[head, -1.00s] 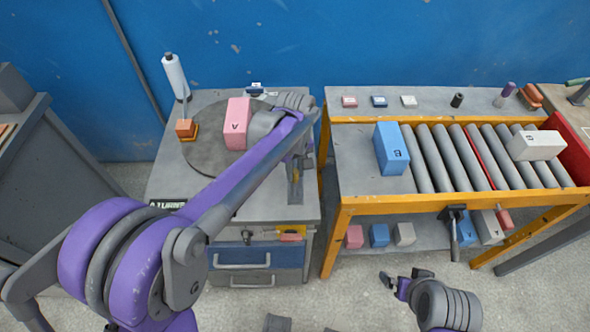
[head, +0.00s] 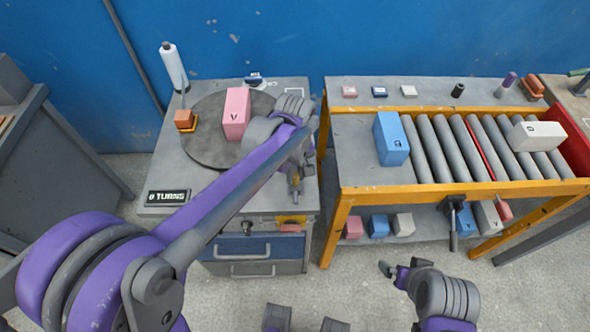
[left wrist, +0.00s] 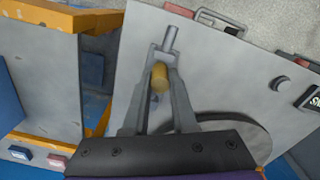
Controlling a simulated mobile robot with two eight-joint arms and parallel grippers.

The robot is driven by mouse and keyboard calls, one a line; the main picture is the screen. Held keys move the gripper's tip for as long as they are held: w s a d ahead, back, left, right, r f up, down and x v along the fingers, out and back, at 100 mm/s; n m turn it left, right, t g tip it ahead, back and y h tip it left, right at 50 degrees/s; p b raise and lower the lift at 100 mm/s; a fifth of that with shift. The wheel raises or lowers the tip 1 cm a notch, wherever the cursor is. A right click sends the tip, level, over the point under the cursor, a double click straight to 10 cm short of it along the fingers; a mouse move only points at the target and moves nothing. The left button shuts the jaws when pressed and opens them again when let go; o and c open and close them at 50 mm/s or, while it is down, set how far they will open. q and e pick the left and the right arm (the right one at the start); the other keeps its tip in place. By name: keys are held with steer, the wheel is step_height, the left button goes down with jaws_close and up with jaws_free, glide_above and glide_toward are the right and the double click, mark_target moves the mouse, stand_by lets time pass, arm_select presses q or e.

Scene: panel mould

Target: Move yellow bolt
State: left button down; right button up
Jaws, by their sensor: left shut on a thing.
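The yellow bolt (left wrist: 160,78) is between the two fingers of my left gripper (left wrist: 164,62) in the left wrist view. The gripper is shut on it, and a grey rod (left wrist: 171,38) shows just past the fingertips. In the head view the yellow bolt (head: 296,169) is a small spot under my left wrist, at the right side of the grey table (head: 225,185). My left gripper (head: 294,182) is partly hidden there by its own arm. My right gripper (head: 395,270) is low in front of the orange-framed bench, with no object visible in it.
A round dark plate (head: 205,145) on the table carries a pink block (head: 236,112). A white bottle (head: 172,66), an orange block (head: 184,119) and a "0 TURNS" sign (head: 167,197) stand nearby. The roller bench (head: 370,190) is to the right, with a blue block (head: 391,138).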

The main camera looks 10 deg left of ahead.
mark_target(295, 176)
arm_select(q)
steer(key=c, duration=0.7)
jaws_free()
steer(key=shift+s, duration=0.25)
steer(key=shift+w, duration=0.1)
step_height(295, 176, up, 11)
steer(key=shift+f+p, duration=0.1)
steer(key=shift+p, duration=0.5)
